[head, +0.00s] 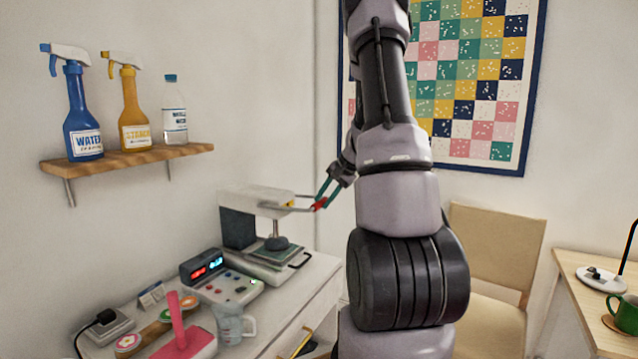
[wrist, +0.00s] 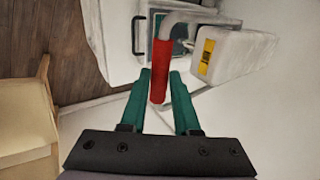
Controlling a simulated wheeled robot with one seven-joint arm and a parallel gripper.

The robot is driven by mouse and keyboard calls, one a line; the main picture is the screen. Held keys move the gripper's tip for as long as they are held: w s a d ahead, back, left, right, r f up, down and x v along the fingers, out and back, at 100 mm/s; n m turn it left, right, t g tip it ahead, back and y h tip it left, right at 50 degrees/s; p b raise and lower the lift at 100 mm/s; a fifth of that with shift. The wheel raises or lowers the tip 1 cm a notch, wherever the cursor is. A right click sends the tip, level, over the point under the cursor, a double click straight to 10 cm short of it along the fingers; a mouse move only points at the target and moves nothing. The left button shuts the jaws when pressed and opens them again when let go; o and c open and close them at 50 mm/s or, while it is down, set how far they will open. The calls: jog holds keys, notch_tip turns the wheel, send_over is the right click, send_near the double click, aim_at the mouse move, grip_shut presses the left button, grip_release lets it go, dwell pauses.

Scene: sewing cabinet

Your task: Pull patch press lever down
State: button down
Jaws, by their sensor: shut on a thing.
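The patch press (head: 252,200) is a white and dark machine on the white cabinet top. Its metal lever sticks out to the right from the press head, about level, and ends in a red grip (head: 319,204). My gripper (head: 323,198) has its green fingers shut on the red grip. In the wrist view the red grip (wrist: 160,68) lies between the fingertips of my gripper (wrist: 160,80), with the white press head (wrist: 236,52) to its right. The dark pressing pad (head: 277,243) hangs over the lower plate. Part of my arm hides the area behind it.
A control box (head: 222,282) with lit displays stands in front of the press. A clear measuring jug (head: 230,325) and a pink-handled tool (head: 178,325) are nearer. A wall shelf (head: 130,160) holds bottles. A beige chair (head: 497,255) stands right of my arm.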

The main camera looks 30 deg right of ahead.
jog(key=f, duration=0.3)
jog(key=shift+s+d, duration=0.15)
jog(key=shift+s, duration=0.15)
jog(key=c, duration=1.5)
grip_release()
jog(key=shift+f, duration=0.15)
jog(key=o, duration=0.8)
jog(key=shift+o, duration=0.2)
jog(key=shift+r, duration=0.2)
jog(key=v, duration=1)
jog(key=shift+r, duration=0.25)
jog(key=shift+s+d, duration=0.1)
jog(key=shift+s, duration=0.05)
